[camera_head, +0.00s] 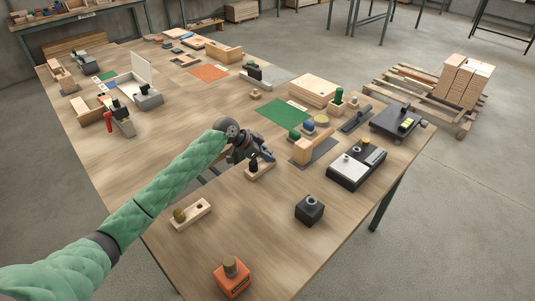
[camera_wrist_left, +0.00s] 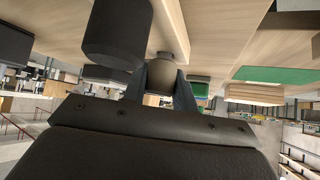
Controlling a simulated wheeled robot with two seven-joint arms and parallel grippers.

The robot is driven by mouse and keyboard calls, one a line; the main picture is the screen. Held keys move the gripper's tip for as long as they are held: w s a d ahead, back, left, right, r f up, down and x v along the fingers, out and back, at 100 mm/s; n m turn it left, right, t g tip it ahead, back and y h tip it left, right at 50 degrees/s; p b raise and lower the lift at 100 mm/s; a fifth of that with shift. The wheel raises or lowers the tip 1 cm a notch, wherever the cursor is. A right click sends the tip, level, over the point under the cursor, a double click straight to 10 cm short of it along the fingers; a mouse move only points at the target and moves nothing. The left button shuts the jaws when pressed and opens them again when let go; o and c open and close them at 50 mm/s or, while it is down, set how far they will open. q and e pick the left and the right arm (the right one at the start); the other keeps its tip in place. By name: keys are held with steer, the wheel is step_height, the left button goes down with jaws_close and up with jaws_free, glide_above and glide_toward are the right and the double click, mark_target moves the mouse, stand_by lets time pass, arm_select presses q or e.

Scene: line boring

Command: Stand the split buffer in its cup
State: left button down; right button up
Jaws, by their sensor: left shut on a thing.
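My left gripper (camera_head: 262,156) is low over the near middle of the table, at a small wooden base (camera_head: 260,172) with a dark upright piece. In the left wrist view my fingers (camera_wrist_left: 163,88) are shut on a brownish rounded piece (camera_wrist_left: 164,72), which may be the split buffer; no split shows. A black cylinder (camera_wrist_left: 114,35) and a wooden strip (camera_wrist_left: 173,22) are close to it. In the head view my gripper largely hides the held piece. I cannot tell which thing is the cup. My right gripper is out of view.
A wooden holder with an olive knob (camera_head: 190,214), an orange block (camera_head: 233,284) and a black block with a grey ring (camera_head: 310,209) stand nearer. A black-and-white device (camera_head: 356,166) stands right. The table between the near items is bare.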

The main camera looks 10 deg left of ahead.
arm_select(q)
steer(key=shift+f, duration=0.3)
steer(key=c, duration=1)
jaws_free()
steer(key=shift+c, duration=0.2)
steer(key=shift+s+a+r, duration=0.1)
steer(key=shift+p+v, duration=0.35)
steer(key=shift+v, duration=0.4)
steer(key=shift+s+a+r, duration=0.1)
steer(key=shift+a+r, duration=0.25)
steer(key=shift+r, duration=0.1)
steer(key=p+v, duration=0.2)
steer(key=v, duration=0.3)
steer(key=shift+s, duration=0.1)
